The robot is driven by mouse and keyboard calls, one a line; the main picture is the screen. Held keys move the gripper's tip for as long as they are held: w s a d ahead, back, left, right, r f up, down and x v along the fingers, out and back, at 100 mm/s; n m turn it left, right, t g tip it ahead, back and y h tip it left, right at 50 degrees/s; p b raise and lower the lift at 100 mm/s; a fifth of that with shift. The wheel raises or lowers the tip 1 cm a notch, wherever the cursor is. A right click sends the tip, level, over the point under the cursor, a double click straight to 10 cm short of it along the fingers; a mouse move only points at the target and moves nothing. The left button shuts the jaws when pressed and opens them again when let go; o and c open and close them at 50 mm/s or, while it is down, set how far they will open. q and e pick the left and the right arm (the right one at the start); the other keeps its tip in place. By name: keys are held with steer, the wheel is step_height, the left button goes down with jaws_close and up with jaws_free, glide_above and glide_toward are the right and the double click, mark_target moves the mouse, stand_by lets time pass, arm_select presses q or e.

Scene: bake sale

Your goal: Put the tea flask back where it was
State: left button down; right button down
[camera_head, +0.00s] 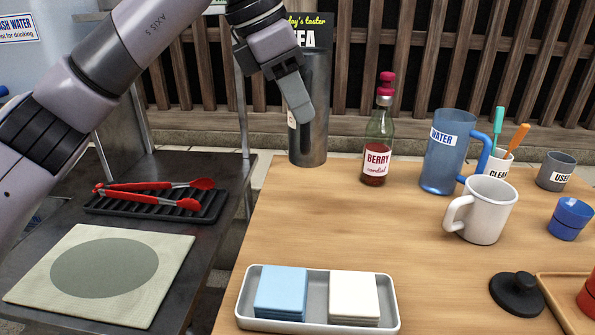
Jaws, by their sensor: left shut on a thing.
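The tea flask (308,135) is a tall dark steel cylinder in the head view, upright at the back left corner of the wooden table. Its base appears to be on or very close to the tabletop. A black sign reading "today's taster TEA" (311,20) stands behind the flask. My right gripper is not in view.
Right of the flask stand a berry cordial bottle (378,140), a blue water jug (447,155) and a white mug (484,210). A tray (388,308) holds blue and white napkins in front. Red tongs (160,186) lie on a rack at left. The table's middle is clear.

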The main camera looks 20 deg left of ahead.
arm_select(q)
step_height(320, 180, down, 10)
steer(key=b, duration=0.1)
steer(key=shift+r, duration=0.2)
steer(key=shift+f, duration=0.15)
steer(key=c, duration=1)
jaws_free()
steer(key=shift+c, duration=0.2)
